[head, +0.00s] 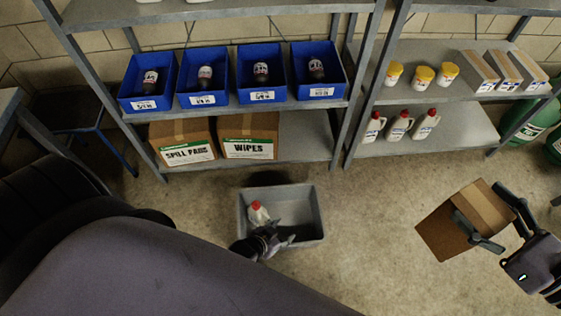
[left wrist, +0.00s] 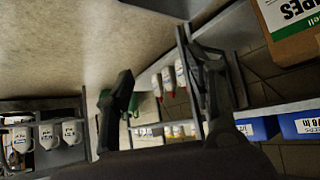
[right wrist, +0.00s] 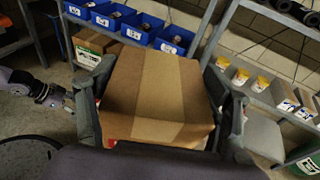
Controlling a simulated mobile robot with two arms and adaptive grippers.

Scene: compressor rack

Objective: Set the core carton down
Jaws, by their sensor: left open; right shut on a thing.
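The core carton (head: 467,219) is a brown cardboard box with a lighter tape strip, at the right of the head view. My right gripper (head: 494,222) is shut on it, with one finger on each side, and holds it tilted. In the right wrist view the carton (right wrist: 158,95) fills the middle between the fingers. It appears held above the floor (head: 370,240). My left gripper (head: 284,240) is open and empty, by the near side of a grey tote. In the left wrist view its two fingers (left wrist: 160,90) stand apart with nothing between them.
The grey tote (head: 319,215) holds a white bottle with a red cap (head: 258,212). Shelving behind carries blue bins (head: 204,77), a spill pads carton (head: 184,141), a wipes carton (head: 249,136), yellow-lidded tubs (head: 421,77) and white bottles (head: 398,125). Floor between tote and carton is clear.

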